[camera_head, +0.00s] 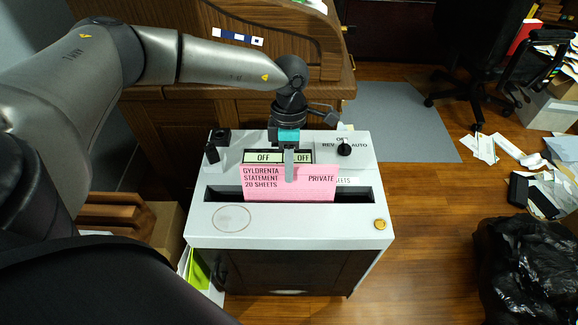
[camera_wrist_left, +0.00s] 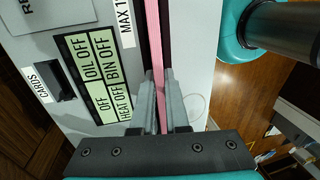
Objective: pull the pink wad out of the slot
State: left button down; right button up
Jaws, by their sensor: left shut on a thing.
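The pink wad (camera_head: 315,188) is a thick stack of pink sheets with printed text, standing upright in the dark slot (camera_head: 358,195) on top of the white shredder (camera_head: 300,222). Its lower edge is hidden in the slot. My left gripper (camera_head: 289,174) comes down from behind and is shut on the wad's upper edge near its middle. In the left wrist view, the wad (camera_wrist_left: 153,40) shows edge-on as a pink strip between the two grey fingers (camera_wrist_left: 159,95). My right gripper is not in view.
A selector knob (camera_head: 344,149) and a panel reading OFF (camera_head: 263,157) are on the shredder top. A wooden desk (camera_head: 240,65) stands behind. A black bag (camera_head: 525,265) and scattered papers (camera_head: 485,147) lie at right.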

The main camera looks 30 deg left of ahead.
pick_arm(q)
jog(key=shift+s+d, duration=0.1)
jog(key=shift+s, duration=0.05)
jog(key=shift+r+p, duration=3.3)
jog(key=shift+r, duration=0.2)
jog(key=c, duration=1.4)
grip_release()
grip_shut()
